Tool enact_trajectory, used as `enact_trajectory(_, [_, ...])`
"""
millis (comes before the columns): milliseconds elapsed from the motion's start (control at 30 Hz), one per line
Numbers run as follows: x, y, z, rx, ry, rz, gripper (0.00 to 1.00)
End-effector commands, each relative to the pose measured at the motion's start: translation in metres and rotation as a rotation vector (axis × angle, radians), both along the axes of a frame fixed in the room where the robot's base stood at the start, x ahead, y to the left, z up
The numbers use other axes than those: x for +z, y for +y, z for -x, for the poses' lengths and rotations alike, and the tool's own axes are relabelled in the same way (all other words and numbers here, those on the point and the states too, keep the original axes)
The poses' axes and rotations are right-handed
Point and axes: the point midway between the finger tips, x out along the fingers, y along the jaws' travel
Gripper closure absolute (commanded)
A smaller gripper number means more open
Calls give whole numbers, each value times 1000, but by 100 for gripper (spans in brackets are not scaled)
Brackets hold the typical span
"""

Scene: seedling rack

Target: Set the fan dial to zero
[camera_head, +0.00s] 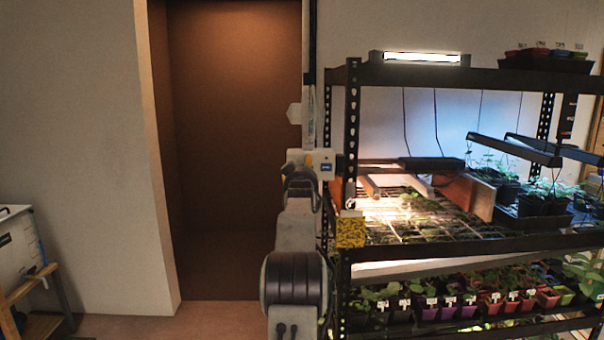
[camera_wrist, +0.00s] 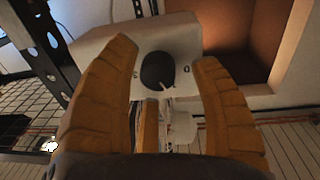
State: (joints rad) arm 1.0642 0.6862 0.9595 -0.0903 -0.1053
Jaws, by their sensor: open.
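The fan dial (camera_wrist: 157,70) is a dark round knob on the face of a pale box (camera_wrist: 112,52) in the wrist view. A light pointer mark shows on its lower right part. I cannot read any scale or a zero mark. My gripper (camera_wrist: 165,54) is open, with its two yellow-orange fingers on either side of the dial in the picture. I cannot tell whether either finger touches it. In the head view a white box with a blue label (camera_head: 327,168) sits at the rack's left post beside my gripper (camera_head: 306,160); the dial is hidden there.
A black metal rack (camera_head: 480,243) with seedling pots and grow lights fills the right side. A yellow sticky card (camera_head: 351,232) hangs on its left post. A brown recess (camera_head: 235,150) lies behind my arm. A wooden stand (camera_head: 28,290) is at far left.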

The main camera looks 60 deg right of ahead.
Motion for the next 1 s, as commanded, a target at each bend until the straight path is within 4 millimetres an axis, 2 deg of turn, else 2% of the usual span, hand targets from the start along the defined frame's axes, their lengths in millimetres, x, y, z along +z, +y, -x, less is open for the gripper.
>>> enact_trajectory(367, [1, 11, 7, 0, 0, 0, 43])
enact_trajectory(1000, [-1, 73, 40, 0, 0, 0, 43])
